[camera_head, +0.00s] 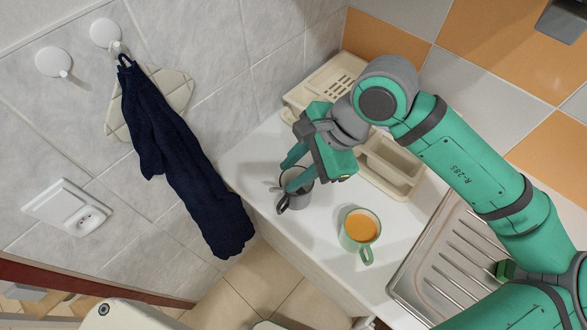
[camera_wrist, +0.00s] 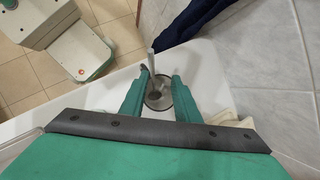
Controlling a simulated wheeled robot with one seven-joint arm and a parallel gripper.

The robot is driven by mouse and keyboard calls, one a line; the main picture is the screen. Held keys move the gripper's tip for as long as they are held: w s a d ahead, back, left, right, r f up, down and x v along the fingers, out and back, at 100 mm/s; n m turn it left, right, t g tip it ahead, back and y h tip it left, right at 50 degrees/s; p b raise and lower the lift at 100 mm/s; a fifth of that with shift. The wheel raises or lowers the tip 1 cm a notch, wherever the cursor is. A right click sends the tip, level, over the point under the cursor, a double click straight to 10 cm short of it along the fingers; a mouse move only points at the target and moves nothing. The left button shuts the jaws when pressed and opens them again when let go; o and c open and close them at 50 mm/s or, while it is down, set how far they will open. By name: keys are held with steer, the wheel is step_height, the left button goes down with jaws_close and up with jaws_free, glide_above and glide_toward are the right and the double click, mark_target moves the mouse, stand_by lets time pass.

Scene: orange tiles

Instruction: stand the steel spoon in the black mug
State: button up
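The black mug (camera_head: 296,200) stands on the white counter near its left edge, with its handle toward the lower left. It also shows in the wrist view (camera_wrist: 161,104), between and below the fingers. The steel spoon (camera_wrist: 151,64) appears in the wrist view with one end inside the mug and the other sticking out past the rim, leaning. In the head view a small part of the spoon (camera_head: 272,186) shows left of the mug. My gripper (camera_head: 293,171) is above the mug, its green fingers apart. The spoon lies between the fingertips (camera_wrist: 160,77), with no clear grip on it.
A green mug (camera_head: 348,240) with orange drink stands right of the black mug. A beige container (camera_head: 392,168) and a rack are behind, and a steel drainboard (camera_head: 440,262) is at the right. A dark blue towel (camera_head: 182,150) hangs on the left wall.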

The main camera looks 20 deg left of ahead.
steer(key=v, duration=1)
steer(key=shift+r, duration=0.15)
stand_by(0.7)
